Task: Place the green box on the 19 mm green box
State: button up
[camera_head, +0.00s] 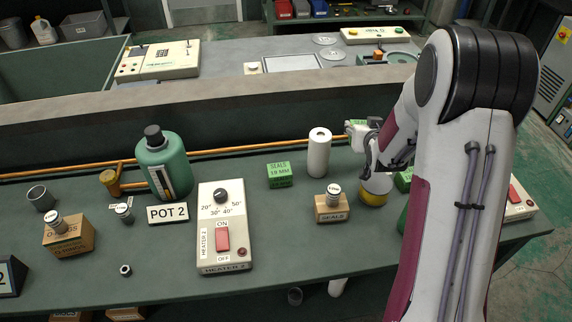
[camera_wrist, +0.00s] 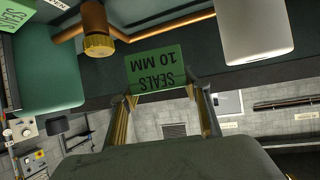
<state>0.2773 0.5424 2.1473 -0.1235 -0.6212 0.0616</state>
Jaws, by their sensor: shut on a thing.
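My gripper (camera_head: 368,141) is shut on a green box (camera_head: 355,127) and holds it in the air above the bench, right of the paper roll. In the wrist view the held box (camera_wrist: 158,68) reads "SEALS 10 MM" upside down, between the fingertips (camera_wrist: 162,94). The 19 mm green box (camera_head: 279,175) sits on the bench left of the paper roll, with nothing on top of it. My gripper is to its right and higher, apart from it. Another green box (camera_head: 403,178) is partly hidden behind my arm.
The white paper roll (camera_head: 319,153) stands between the held box and the 19 mm box.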

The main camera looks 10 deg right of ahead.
jog(key=r, duration=0.9)
jog(key=shift+a, duration=0.35)
jog(key=a+n+y, duration=0.4)
jog(key=a, duration=0.9)
jog(key=n+y, duration=0.3)
send_over(279, 169)
jog(key=f, duration=0.1)
jog(key=shift+g, duration=0.4)
jog(key=shift+f, duration=2.15)
jog(key=shift+f, duration=0.1)
jog(key=shift+f, duration=2.8)
jog(key=shift+f, duration=2.1)
jog(key=shift+f, duration=0.15)
